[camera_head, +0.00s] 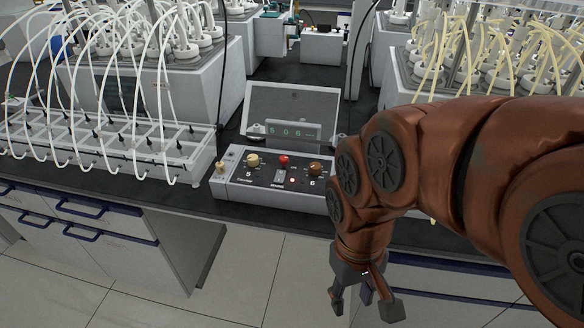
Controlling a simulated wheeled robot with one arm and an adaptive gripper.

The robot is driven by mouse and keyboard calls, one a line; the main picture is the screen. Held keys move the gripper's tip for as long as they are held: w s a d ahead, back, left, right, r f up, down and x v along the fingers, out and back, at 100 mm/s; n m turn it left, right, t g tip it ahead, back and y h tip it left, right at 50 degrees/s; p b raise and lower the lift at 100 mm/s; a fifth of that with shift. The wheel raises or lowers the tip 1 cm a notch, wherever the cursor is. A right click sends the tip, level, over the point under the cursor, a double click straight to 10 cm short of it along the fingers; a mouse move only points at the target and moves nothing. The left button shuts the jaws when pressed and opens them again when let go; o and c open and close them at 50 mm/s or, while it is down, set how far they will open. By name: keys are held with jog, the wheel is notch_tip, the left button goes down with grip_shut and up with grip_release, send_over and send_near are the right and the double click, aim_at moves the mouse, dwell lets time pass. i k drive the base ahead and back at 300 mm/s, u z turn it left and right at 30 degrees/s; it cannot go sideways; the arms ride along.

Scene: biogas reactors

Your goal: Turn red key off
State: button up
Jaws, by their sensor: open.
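A grey control box (228,190) with a black top panel stands near the front edge of the dark bench. A cream knob (252,160) is on the left and a brown knob (315,168) on the right. My arm hides the box's right end.
A white rack with several looping white tubes (165,150) stands left of the box. Reactors with yellowish tubes (490,50) stand at the right, partly behind my arm. Drawers with blue handles (80,208) are under the bench. The floor (250,270) in front is clear.

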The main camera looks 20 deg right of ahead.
aim_at(283, 159)
jog(key=k, duration=0.9)
jog(key=u, duration=0.75)
jog(key=i, duration=1.5)
jog(key=z, duration=0.65)
jog(key=i, duration=0.45)
jog(key=z, duration=0.3)
